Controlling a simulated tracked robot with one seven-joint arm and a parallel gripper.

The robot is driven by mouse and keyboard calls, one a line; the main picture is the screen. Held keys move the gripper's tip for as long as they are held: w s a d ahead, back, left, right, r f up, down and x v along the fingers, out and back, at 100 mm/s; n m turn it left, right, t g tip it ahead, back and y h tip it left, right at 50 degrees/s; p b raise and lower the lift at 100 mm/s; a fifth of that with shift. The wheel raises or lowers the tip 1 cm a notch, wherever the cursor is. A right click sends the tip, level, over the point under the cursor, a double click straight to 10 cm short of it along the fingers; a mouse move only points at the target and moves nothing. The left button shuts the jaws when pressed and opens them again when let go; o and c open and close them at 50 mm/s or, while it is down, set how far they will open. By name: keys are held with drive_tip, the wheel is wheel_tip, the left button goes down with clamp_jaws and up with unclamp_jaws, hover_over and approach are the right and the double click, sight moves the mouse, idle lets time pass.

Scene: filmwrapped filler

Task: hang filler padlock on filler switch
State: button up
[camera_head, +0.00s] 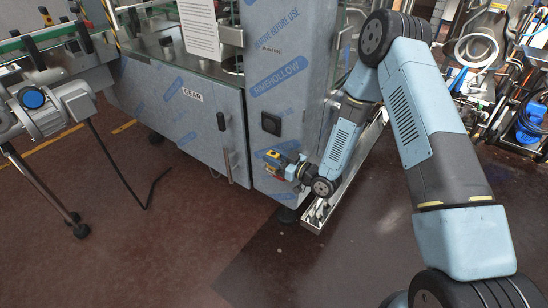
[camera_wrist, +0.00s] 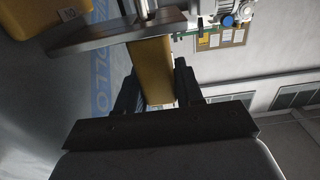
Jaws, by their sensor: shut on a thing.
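My gripper (camera_wrist: 158,88) is shut on the brass-yellow padlock (camera_wrist: 153,68); its dark fingers stand on both sides of the body. A bright metal shackle leg (camera_wrist: 147,8) rises from the padlock at the top of the wrist view. A grey metal plate (camera_wrist: 90,38) lies across it at the padlock's top; whether the shackle passes through the plate I cannot tell. A yellow box (camera_wrist: 38,14), apparently the switch, shows at top left. In the head view, a small yellow box (camera_head: 272,154) is just beyond my gripper (camera_head: 286,167), low by the cabinet corner; the padlock is not clear there.
The film-wrapped cabinet (camera_head: 180,110) has a door handle (camera_head: 223,140) and a black square fitting (camera_head: 271,123). A metal channel (camera_head: 345,180) lies beside its foot. Hoses and cables (camera_head: 480,50) hang at right. The floor in front is clear.

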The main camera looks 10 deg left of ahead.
drive_tip(key=shift+f, duration=0.15)
drive_tip(key=o, duration=1.2)
drive_tip(key=shift+d, duration=0.1)
drive_tip(key=v, duration=1.3)
drive_tip(key=shift+s+d+f, duration=0.1)
drive_tip(key=shift+s+d, duration=0.1)
drive_tip(key=shift+d, duration=0.1)
drive_tip(key=shift+w, duration=0.1)
